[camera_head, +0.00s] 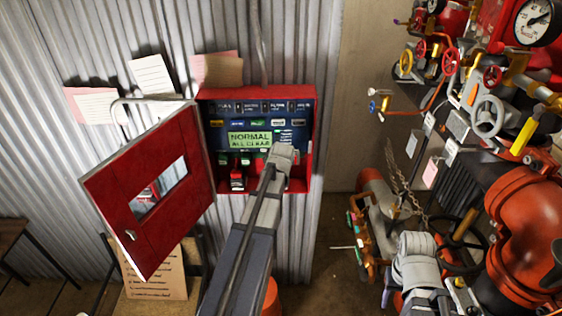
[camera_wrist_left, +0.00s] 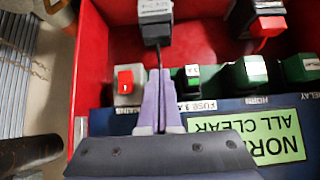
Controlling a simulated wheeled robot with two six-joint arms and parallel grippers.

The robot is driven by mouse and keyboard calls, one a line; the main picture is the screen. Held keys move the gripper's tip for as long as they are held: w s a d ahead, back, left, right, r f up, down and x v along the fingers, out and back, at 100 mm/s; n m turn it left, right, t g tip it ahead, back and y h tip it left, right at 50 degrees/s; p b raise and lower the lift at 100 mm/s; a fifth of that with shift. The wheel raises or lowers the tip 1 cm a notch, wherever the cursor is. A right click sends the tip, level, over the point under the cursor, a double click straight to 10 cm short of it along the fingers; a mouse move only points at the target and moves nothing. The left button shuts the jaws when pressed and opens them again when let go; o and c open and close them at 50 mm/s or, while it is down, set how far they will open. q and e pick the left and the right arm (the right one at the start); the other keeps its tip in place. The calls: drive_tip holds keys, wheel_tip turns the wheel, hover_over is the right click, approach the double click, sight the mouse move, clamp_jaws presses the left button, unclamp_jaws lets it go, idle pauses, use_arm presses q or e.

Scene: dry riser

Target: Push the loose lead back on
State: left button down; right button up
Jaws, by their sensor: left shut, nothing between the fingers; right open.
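The red alarm cabinet (camera_head: 315,135) hangs on the corrugated wall with its door open. Its panel shows a green NORMAL ALL CLEAR display (camera_head: 250,139). My left arm reaches up across the cabinet and covers its lower right part. In the left wrist view my left gripper (camera_wrist_left: 160,75) is shut and empty. Its tips are at a thin dark lead (camera_wrist_left: 158,52) below a grey-black block (camera_wrist_left: 155,20); contact is unclear. A black plug with red (camera_wrist_left: 266,25) is further right. I cannot tell which lead is loose. My right gripper (camera_head: 414,260) is low right; its fingertips are unclear.
The open red door (camera_head: 165,235) stands to the left of the cabinet. A red switch (camera_wrist_left: 129,80) and green parts, including a fuse (camera_wrist_left: 192,77), sit close around the left fingertips. Valves, gauges and a large red pipe (camera_head: 525,215) crowd the right side.

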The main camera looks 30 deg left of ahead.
use_arm(q)
drive_tip(key=p+v, duration=0.4)
drive_tip(key=v, duration=0.4)
drive_tip(key=shift+s+d+r+p, duration=0.15)
drive_tip(key=shift+s+r+p, duration=0.1)
drive_tip(key=shift+p, duration=0.15)
drive_tip(key=shift+w, duration=0.1)
drive_tip(key=s+d+f+m+g+h+b, duration=0.15)
drive_tip(key=s+d+f+b, duration=0.25)
drive_tip(key=d+f, duration=0.45)
drive_tip(key=s+d+f+m+g+h+b, duration=0.1)
drive_tip(key=s+d+f+m+g+b, duration=0.25)
drive_tip(key=d, duration=0.85)
drive_tip(key=s+d+f+m+g+b, duration=0.3)
drive_tip(key=s+d+f+m+b, duration=0.2)
drive_tip(key=s+d, duration=0.8)
wheel_tip(320, 180, down, 3)
drive_tip(key=shift+s+d+f+h+b, duration=0.1)
drive_tip(key=shift+s+d+h+b, duration=0.05)
drive_tip(key=shift+s+h+b, duration=0.35)
drive_tip(key=shift+w, duration=0.1)
